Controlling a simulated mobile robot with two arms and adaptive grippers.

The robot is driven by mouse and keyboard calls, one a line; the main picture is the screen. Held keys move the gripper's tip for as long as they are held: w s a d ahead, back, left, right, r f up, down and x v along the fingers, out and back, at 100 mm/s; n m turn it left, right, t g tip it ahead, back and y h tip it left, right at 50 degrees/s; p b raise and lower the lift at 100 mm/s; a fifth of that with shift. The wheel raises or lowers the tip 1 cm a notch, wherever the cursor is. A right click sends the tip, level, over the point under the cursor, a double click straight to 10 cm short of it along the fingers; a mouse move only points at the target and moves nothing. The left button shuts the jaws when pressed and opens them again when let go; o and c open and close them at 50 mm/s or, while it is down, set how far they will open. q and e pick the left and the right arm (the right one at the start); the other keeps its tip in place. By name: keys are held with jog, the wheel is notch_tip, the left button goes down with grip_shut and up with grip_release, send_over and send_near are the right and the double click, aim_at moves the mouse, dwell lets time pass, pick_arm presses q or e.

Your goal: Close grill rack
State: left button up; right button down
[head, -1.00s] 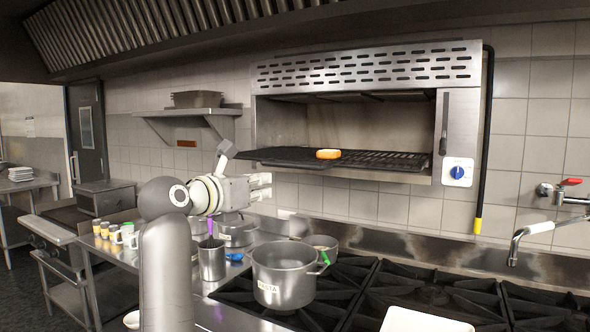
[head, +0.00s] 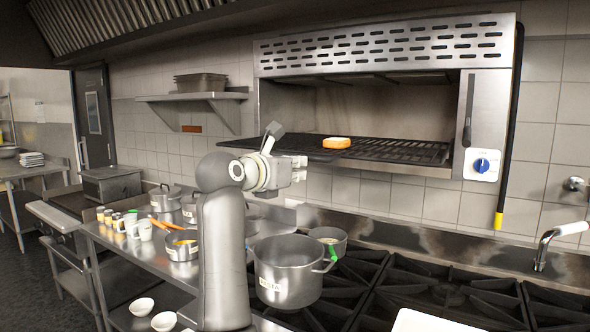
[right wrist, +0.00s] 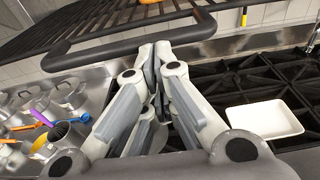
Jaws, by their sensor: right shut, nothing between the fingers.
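The grill rack (head: 385,149) is a black grate in the open steel grill oven (head: 490,95) on the wall. Its left part sticks out in front of the oven opening. An orange-rimmed round piece of food (head: 337,142) lies on it. My right gripper (head: 303,168) is shut and empty, just in front of and slightly below the rack's front left. In the right wrist view the shut fingertips (right wrist: 155,50) are at the rack's thick front bar (right wrist: 135,43); I cannot tell whether they touch it. My left gripper is not in view.
A large pot (head: 285,275) stands below on the black stove (head: 430,285), with a smaller pot (head: 328,236) behind it. Several cups and pots stand on the left counter. A white tray (right wrist: 264,118) lies at the stove's front. A wall shelf (head: 190,97) is left of the oven.

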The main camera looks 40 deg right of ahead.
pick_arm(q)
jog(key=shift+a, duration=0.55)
pick_arm(e)
jog(key=shift+r, duration=0.1)
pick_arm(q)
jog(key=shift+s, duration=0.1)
